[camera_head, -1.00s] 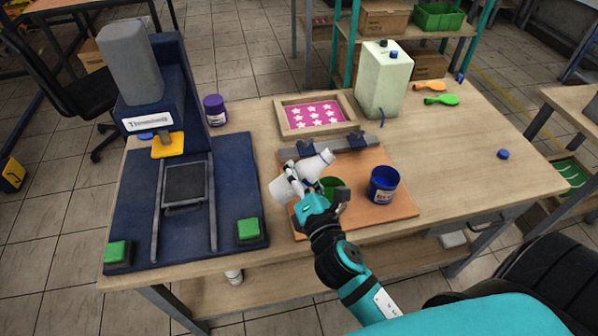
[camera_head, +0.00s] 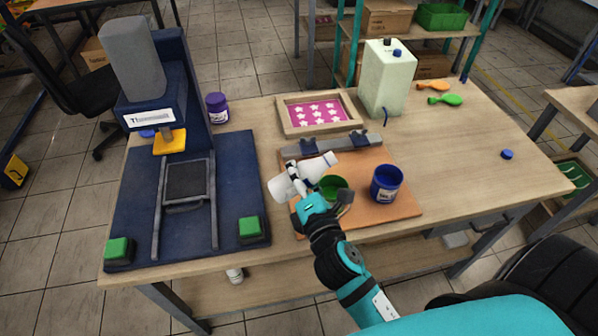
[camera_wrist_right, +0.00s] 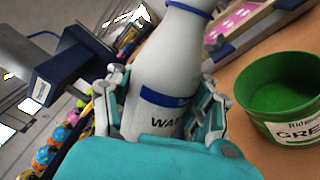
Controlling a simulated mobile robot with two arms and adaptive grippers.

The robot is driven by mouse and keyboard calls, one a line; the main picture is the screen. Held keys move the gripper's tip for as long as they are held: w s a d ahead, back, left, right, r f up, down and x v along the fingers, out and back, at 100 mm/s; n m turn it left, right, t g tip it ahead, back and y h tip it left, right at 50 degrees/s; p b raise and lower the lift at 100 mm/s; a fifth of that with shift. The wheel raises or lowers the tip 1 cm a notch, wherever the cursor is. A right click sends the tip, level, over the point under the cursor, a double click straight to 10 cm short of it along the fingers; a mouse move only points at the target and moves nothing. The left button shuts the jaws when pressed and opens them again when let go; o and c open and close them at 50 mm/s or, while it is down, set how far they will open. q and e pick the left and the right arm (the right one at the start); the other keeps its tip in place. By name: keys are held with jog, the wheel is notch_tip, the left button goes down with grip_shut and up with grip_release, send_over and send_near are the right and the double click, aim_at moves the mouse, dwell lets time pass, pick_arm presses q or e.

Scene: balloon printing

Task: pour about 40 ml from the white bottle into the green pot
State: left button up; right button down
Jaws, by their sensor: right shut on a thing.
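The white bottle (camera_head: 322,163) is tilted, with its neck pointing up and to the right in the head view. My right gripper (camera_head: 298,186) is shut around its body; the wrist view shows the white bottle (camera_wrist_right: 168,60) between both fingers of the right gripper (camera_wrist_right: 165,105). The green pot (camera_head: 333,187) stands on the brown board, partly hidden by my right gripper. In the wrist view the open green pot (camera_wrist_right: 283,92) is right of the bottle, apart from it. No liquid stream shows. My left gripper is not in view.
A blue pot (camera_head: 386,184) stands on the brown board (camera_head: 402,208), right of the green pot. A grey clamp bar (camera_head: 330,146) lies behind. The blue press (camera_head: 237,183) is at the left, the pink star screen (camera_head: 318,111) at the back. The table's right side is mostly clear.

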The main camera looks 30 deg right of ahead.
jog(key=shift+f+m, duration=0.1)
jog(key=shift+m, duration=0.3)
jog(key=shift+f, duration=0.1)
jog(key=shift+a+f+m+b, duration=0.1)
jog(key=shift+a+m+b, duration=0.05)
jog(key=shift+m+b, duration=0.25)
jog(key=shift+f+m, duration=0.3)
jog(key=shift+m, duration=0.3)
dwell(0.3)
jog(key=shift+b, duration=0.3)
jog(key=shift+f+m, duration=0.15)
jog(key=shift+m, duration=0.15)
